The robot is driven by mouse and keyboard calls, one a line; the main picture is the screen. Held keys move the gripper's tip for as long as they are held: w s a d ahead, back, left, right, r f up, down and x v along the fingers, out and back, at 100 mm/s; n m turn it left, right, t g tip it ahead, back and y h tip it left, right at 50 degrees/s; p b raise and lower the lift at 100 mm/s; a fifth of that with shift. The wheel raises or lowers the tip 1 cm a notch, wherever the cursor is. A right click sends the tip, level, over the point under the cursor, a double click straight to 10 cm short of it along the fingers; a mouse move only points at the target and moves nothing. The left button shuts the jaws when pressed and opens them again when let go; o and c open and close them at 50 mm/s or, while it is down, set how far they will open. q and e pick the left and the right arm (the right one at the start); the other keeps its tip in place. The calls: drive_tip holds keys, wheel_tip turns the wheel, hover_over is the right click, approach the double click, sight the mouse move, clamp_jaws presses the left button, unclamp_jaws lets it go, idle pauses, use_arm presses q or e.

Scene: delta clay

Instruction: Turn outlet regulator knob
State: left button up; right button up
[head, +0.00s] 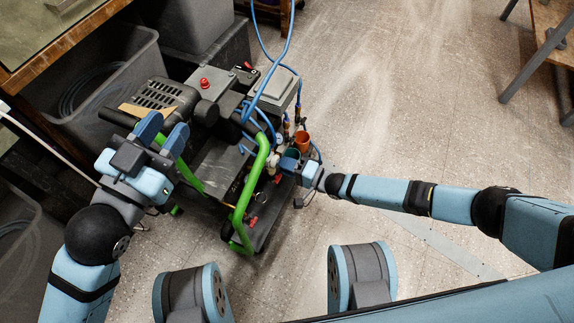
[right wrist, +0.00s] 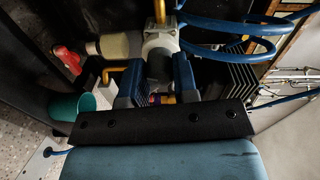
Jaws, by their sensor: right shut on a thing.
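A wheeled air compressor with green handles (head: 258,178) stands on the floor in the middle of the head view. My right gripper (head: 281,162) reaches in from the right to the fittings on its side. In the right wrist view its two blue fingers (right wrist: 157,72) are shut on a pale grey regulator part, which I take for the outlet regulator knob (right wrist: 159,45). A brass pipe (right wrist: 159,12) rises from it. The fingers partly hide the knob, and its turn angle cannot be told.
Blue hoses (head: 268,75) loop over the compressor and cross close to the right gripper (right wrist: 225,30). Grey bins (head: 140,60) stand at left. A wooden bench (head: 70,42) is behind.

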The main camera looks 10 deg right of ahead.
drive_tip(key=shift+m, duration=0.7)
use_arm(q)
drive_tip(key=shift+a+f, duration=0.1)
use_arm(e)
drive_tip(key=o, duration=0.9)
use_arm(q)
drive_tip(key=s+n+g+p, duration=0.1)
drive_tip(key=p, duration=0.1)
drive_tip(key=s+d+f+n+p, duration=0.1)
drive_tip(key=n+p, duration=0.1)
drive_tip(key=shift+d+g+y+p, duration=0.2)
drive_tip(key=shift+g+y+p, duration=0.1)
drive_tip(key=shift+g, duration=0.1)
use_arm(e)
drive_tip(key=v, duration=1.3)
drive_tip(key=shift+s+d, duration=0.15)
drive_tip(key=shift+d, duration=0.25)
